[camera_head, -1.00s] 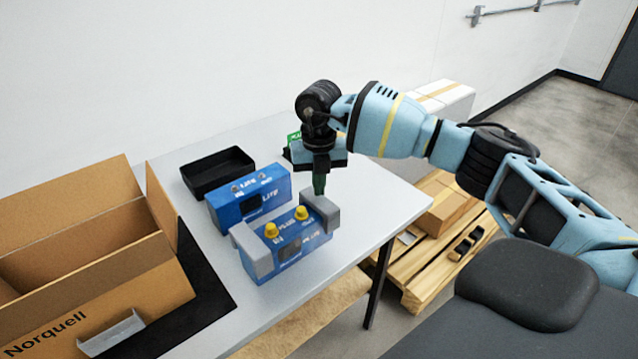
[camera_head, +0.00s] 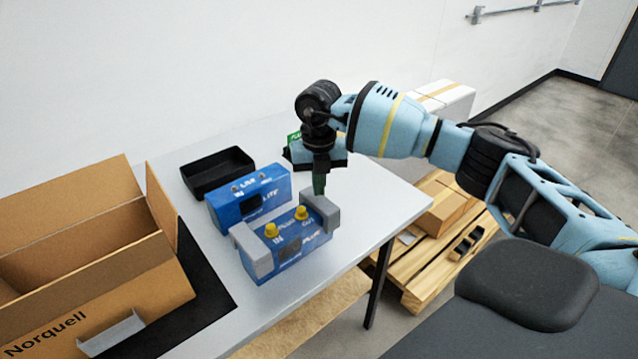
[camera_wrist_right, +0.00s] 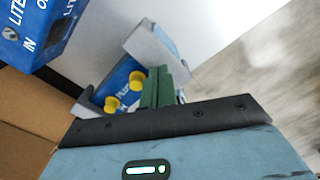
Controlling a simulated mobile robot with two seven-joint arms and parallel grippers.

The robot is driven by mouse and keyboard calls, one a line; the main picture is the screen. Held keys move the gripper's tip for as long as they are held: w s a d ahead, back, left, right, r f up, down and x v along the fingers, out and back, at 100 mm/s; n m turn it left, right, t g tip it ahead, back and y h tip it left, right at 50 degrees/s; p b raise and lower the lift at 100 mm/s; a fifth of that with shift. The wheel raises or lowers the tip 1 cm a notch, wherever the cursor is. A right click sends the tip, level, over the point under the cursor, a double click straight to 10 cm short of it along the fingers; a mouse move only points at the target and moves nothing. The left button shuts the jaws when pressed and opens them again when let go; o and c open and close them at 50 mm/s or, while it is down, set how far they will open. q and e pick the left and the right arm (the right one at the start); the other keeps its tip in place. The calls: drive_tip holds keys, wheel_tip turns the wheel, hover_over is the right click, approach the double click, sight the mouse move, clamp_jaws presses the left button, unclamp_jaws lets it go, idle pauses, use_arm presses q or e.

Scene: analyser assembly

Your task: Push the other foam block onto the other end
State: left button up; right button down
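A blue analyser with two yellow caps (camera_head: 290,247) stands on the table and also shows in the right wrist view (camera_wrist_right: 117,92). A grey foam block (camera_head: 252,254) sits on its left end. The other grey foam block (camera_head: 323,210) sits on its right end and also shows in the wrist view (camera_wrist_right: 150,45). My right gripper (camera_head: 319,188) is at the far side of this right block, its green fingers (camera_wrist_right: 163,88) pointing down. The fingers look shut together, with no foam visible between them; whether they touch the block is hard to tell. My left gripper is out of view.
A second blue device (camera_head: 225,214) stands just behind the analyser, with a black tray (camera_head: 217,170) beyond it. An open cardboard box (camera_head: 120,285) is at the left on a black mat (camera_head: 212,300). The table's right part (camera_head: 385,205) is clear.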

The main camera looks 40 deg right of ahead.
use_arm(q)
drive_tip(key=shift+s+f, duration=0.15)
use_arm(e)
drive_tip(key=shift+f, duration=0.15)
idle(0.5)
drive_tip(key=shift+f, duration=0.65)
idle(0.7)
idle(0.4)
